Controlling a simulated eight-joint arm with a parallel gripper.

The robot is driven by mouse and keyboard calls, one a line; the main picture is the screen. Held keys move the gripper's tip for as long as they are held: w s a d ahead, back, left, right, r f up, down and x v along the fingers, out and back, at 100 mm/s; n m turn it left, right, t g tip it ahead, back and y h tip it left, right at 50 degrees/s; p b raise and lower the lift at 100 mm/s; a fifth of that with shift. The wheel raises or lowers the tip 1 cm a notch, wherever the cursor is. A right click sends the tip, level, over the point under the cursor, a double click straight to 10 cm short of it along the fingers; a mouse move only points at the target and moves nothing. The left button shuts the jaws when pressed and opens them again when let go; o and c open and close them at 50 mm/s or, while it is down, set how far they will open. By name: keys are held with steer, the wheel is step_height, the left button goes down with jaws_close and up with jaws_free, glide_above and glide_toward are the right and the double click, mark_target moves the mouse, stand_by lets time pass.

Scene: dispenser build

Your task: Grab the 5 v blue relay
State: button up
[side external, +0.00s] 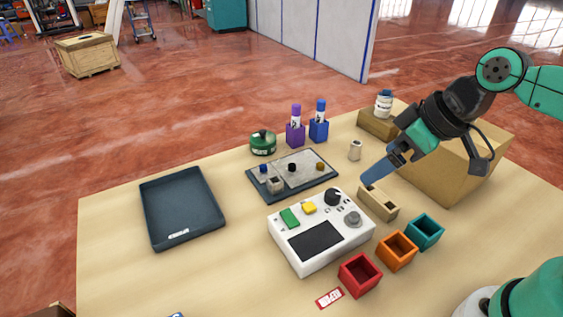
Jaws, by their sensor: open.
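I cannot make out a thing clearly marked as a 5 V blue relay. A small blue piece (263,168) stands at the left of the grey-topped board (318,166) in the middle of the table. It is too small to identify. Another bit of blue (176,315) is cut off at the bottom edge. My gripper (374,178) is open at the right, pointing down and left, with a blue-grey finger close above or beside a tan slotted block (378,203). Whether it touches the block is unclear. I see nothing held.
A white control box (290,248) stands front centre. Red (360,275), orange (397,250) and teal (425,232) bins lie right of it. An empty dark tray (205,220) is at left. Purple and blue holders (319,130) stand behind. A large cardboard box (450,180) is under my arm.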

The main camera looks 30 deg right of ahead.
steer(key=m, duration=0.1)
steer(key=d+m+h, duration=0.1)
steer(key=d+m+t, duration=0.1)
steer(key=shift+w+d+f+h, duration=0.2)
steer(key=shift+w+f+h, duration=0.2)
steer(key=shift+c, duration=0.2)
steer(key=shift+w+d+m+t, duration=0.1)
steer(key=shift+d+m+t, duration=0.2)
steer(key=shift+m, duration=0.2)
steer(key=c, duration=0.4)
steer(key=shift+c, duration=0.2)
steer(key=n+g+y, duration=0.7)
steer(key=n+y, duration=0.5)
steer(key=n, duration=0.6)
glide_toward(182, 316)
steer(key=x, duration=0.3)
steer(key=shift+a+r, duration=0.2)
steer(key=shift+a, duration=0.35)
steer(key=shift+x, duration=2.85)
